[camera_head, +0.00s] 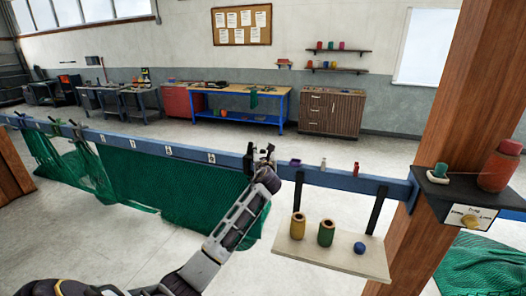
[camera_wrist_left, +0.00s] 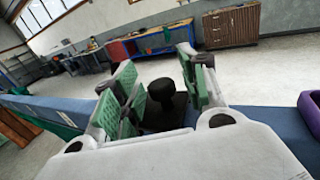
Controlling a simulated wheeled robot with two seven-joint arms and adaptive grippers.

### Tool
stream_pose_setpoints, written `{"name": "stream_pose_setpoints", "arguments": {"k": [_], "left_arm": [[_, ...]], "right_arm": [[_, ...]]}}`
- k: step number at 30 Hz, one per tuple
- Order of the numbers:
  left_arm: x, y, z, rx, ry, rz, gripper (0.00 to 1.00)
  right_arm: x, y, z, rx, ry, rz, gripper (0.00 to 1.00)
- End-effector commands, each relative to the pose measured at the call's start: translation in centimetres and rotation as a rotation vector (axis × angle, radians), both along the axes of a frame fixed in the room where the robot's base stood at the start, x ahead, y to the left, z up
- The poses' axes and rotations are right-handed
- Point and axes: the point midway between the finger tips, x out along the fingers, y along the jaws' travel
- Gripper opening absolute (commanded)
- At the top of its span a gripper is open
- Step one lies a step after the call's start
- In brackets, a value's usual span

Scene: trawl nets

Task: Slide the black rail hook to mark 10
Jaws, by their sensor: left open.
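The black rail hook (camera_wrist_left: 162,95) shows in the left wrist view as a black round-topped knob on a dark base, on the blue rail (camera_wrist_left: 262,124). My left gripper (camera_wrist_left: 158,88) is open, with one green-padded finger on each side of the knob. I cannot tell whether either finger touches it. In the head view my left gripper (camera_head: 263,156) is at the blue rail (camera_head: 330,180), right of the small white number marks (camera_head: 211,157). There the gripper mostly hides the hook, and the numbers are too small to read surely. My right gripper is not in view.
Purple (camera_head: 295,163), white (camera_head: 323,164) and red (camera_head: 356,168) small pieces sit on the rail to the right. Green net (camera_head: 160,185) hangs along the left. A hanging shelf (camera_head: 300,249) holds two spools and a blue ball. A wooden post (camera_head: 435,130) stands right.

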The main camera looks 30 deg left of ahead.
Motion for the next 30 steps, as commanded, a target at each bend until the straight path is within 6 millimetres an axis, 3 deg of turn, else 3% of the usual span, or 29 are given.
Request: {"name": "stream_pose_setpoints", "arguments": {"k": [10, 20, 30], "left_arm": [[0.12, 0.09, -0.03, 0.0, 0.0, 0.0, 0.43], [0.1, 0.08, -0.04, 0.0, 0.0, 0.0, 0.01], [0.35, -0.04, -0.09, -0.001, 0.001, 0.0, 0.0]], "right_arm": [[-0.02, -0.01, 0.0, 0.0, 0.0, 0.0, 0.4], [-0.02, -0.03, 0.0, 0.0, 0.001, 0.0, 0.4], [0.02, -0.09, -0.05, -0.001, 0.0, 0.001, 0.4]]}}
